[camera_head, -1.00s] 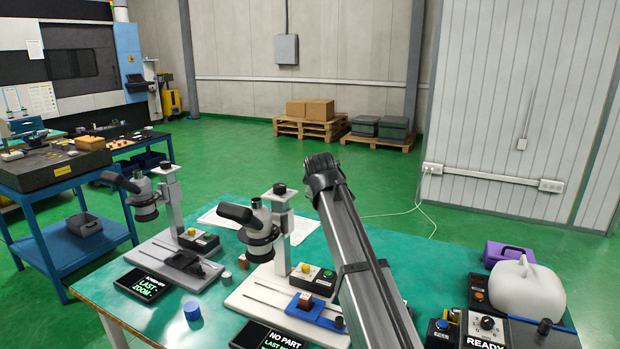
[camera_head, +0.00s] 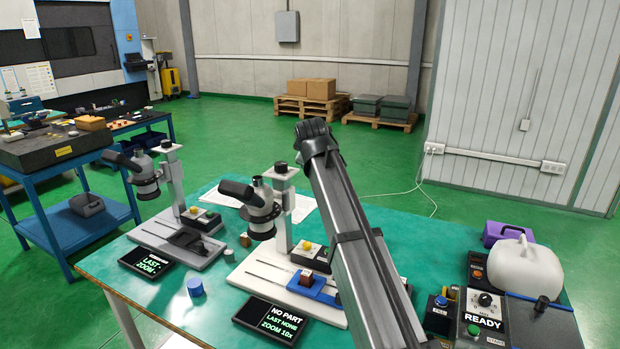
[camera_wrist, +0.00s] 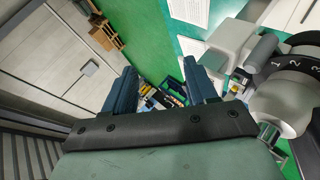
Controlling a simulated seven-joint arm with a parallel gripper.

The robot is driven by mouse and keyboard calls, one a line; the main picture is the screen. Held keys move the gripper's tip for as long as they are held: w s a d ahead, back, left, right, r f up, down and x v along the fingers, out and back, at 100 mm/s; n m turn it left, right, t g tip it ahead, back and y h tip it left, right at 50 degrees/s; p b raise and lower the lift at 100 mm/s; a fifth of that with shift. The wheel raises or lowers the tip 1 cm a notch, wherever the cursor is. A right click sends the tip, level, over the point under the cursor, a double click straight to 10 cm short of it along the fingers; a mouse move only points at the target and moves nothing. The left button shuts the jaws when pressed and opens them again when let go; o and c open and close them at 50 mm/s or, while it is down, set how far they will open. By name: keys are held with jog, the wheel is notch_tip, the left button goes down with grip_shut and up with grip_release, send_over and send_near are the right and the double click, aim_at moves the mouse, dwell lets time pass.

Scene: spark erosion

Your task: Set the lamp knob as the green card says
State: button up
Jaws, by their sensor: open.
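Two microscopes stand on the green table, the left one (camera_head: 145,180) and the right one (camera_head: 262,208). Each base carries a small dark box with a yellow knob, one at the left microscope (camera_head: 195,211) and one at the right (camera_head: 306,246). I cannot tell which knob is the lamp knob, and I cannot make out a green card. In the wrist view, my gripper (camera_wrist: 162,88) is open with nothing between its fingers. The right side of that view shows a microscope's grey body with a numbered ring (camera_wrist: 296,65), apart from the fingers. In the head view, my arm hides part of the table.
Dark display panels (camera_head: 270,320) and a blue cylinder (camera_head: 195,287) lie near the table's front. A blue fixture (camera_head: 312,285) sits on the right microscope's base. At right are a READY panel (camera_head: 484,320), a white jug (camera_head: 526,268) and a purple box (camera_head: 505,233).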

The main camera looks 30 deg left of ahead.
notch_tip(320, 180, down, 12)
jog(key=w+a+m+g+h, duration=0.1)
jog(key=w+m+g+h, duration=0.15)
jog(key=g, duration=0.35)
jog(key=g+h, duration=0.2)
jog(key=g, duration=0.2)
send_near(307, 243)
jog(key=f, duration=0.8)
jog(key=shift+s+a+f, duration=0.1)
jog(key=shift+s+f, duration=0.1)
jog(key=shift+f, duration=0.15)
jog(key=shift+c, duration=0.3)
jog(key=c, duration=1)
jog(key=shift+m, duration=0.25)
